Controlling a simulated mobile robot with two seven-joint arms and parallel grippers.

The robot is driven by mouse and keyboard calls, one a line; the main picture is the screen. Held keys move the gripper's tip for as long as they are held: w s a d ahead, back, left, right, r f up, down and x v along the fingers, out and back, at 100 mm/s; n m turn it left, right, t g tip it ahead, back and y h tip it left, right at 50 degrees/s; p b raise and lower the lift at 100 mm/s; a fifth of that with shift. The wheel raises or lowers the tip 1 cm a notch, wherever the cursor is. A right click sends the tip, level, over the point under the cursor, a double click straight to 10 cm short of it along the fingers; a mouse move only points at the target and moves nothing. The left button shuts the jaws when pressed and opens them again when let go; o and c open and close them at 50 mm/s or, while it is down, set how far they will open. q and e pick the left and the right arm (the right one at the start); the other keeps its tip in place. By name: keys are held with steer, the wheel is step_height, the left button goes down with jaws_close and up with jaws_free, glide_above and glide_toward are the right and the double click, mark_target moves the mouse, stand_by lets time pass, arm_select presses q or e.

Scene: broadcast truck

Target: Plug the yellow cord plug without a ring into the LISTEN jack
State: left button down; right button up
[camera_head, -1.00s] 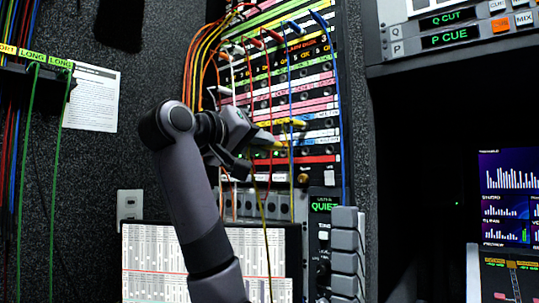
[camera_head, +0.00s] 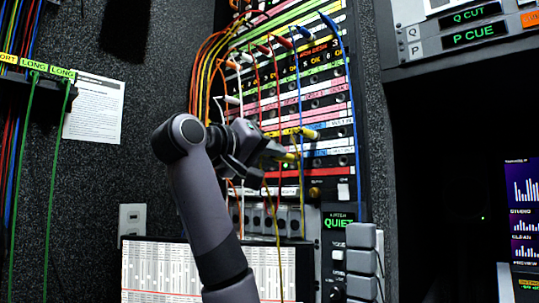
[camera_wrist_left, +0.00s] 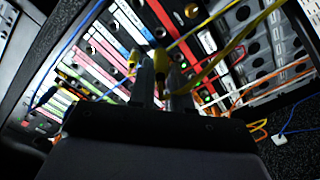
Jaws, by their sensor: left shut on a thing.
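My left gripper (camera_head: 279,153) is in front of the patch panel (camera_head: 346,120), shut on a yellow cord plug (camera_head: 289,157). In the left wrist view the yellow plug (camera_wrist_left: 162,62) shows between the fingertips (camera_wrist_left: 163,88), with its yellow cord running off to the upper right. I cannot tell whether its tip touches the panel. Another yellow plug (camera_head: 309,133) sits in the panel just above and right of the gripper; it also shows in the left wrist view (camera_wrist_left: 132,60). The LISTEN label is too small to read, and no ring can be made out. My right gripper is out of view.
Red, orange, white and blue cords (camera_head: 341,70) hang across the panel near the gripper. A cord rack (camera_head: 40,78) hangs at the left. The monitor (camera_head: 524,210) is at the right.

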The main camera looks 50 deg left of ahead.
mark_target(290, 158)
arm_select(q)
steer(key=shift+w+a+p, duration=0.1)
steer(key=shift+w+p, duration=0.35)
steer(key=shift+w, duration=0.8)
steer(key=shift+w+a+p, duration=0.15)
steer(key=shift+w+p, duration=0.25)
steer(key=shift+w, duration=1.1)
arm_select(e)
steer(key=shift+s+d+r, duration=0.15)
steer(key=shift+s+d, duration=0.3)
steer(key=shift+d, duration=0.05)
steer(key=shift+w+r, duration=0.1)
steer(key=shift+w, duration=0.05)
arm_select(q)
steer(key=shift+p, duration=0.35)
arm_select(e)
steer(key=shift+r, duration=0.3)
arm_select(q)
steer(key=shift+w, duration=0.15)
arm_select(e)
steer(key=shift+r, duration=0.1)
arm_select(q)
steer(key=shift+w+a+p, duration=0.1)
steer(key=shift+w+p, duration=0.2)
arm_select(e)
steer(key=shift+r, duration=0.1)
